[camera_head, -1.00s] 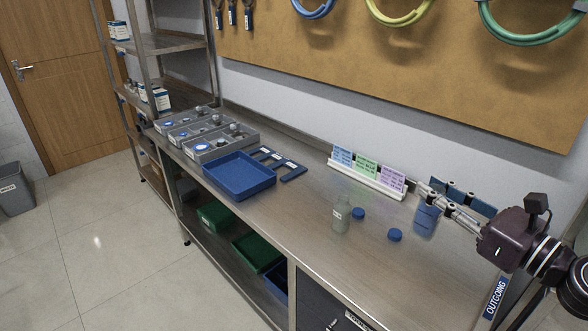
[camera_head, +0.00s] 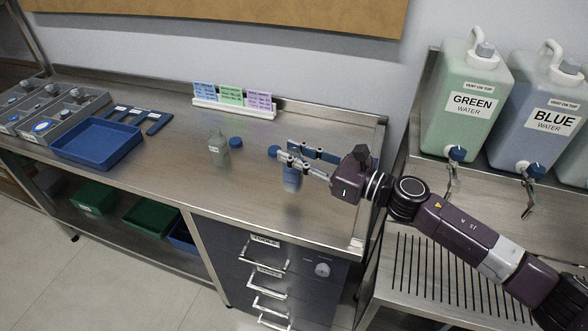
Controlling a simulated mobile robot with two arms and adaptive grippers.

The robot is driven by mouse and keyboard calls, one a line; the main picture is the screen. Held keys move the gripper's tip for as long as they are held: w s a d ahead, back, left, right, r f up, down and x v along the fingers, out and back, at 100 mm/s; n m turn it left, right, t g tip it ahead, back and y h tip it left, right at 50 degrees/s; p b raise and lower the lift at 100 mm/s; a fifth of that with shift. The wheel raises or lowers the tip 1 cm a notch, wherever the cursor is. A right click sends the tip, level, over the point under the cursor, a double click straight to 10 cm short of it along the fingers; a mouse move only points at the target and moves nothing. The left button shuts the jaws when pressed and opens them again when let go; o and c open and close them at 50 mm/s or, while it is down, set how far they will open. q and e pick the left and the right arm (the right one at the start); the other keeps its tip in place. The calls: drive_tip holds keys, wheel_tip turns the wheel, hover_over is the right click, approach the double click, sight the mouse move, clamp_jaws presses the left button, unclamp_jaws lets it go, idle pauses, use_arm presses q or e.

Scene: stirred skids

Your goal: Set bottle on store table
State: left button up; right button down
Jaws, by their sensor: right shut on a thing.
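My right gripper (camera_head: 283,160) reaches in from the right and is shut on a small bottle with blue contents (camera_head: 291,179). The bottle is upright over the right part of the steel table (camera_head: 190,188). I cannot tell whether its base touches the top. A clear bottle with a pale label (camera_head: 218,151) stands open on the table to the left. One blue cap (camera_head: 236,142) lies beside it, and another blue cap (camera_head: 274,151) shows just behind the gripper's fingers. My left gripper is not in view.
A blue tray (camera_head: 98,143) and grey bins (camera_head: 45,122) are at the left. A card rack (camera_head: 233,107) and a blue holder (camera_head: 318,152) stand at the back. Green (camera_head: 464,100) and blue (camera_head: 545,115) water containers stand at the right. The table's front middle is clear.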

sight(302, 173)
drive_tip(key=shift+f, duration=2.25)
drive_tip(key=shift+f+b, duration=0.15)
drive_tip(key=shift+b, duration=0.2)
drive_tip(key=c, duration=1.7)
unclamp_jaws()
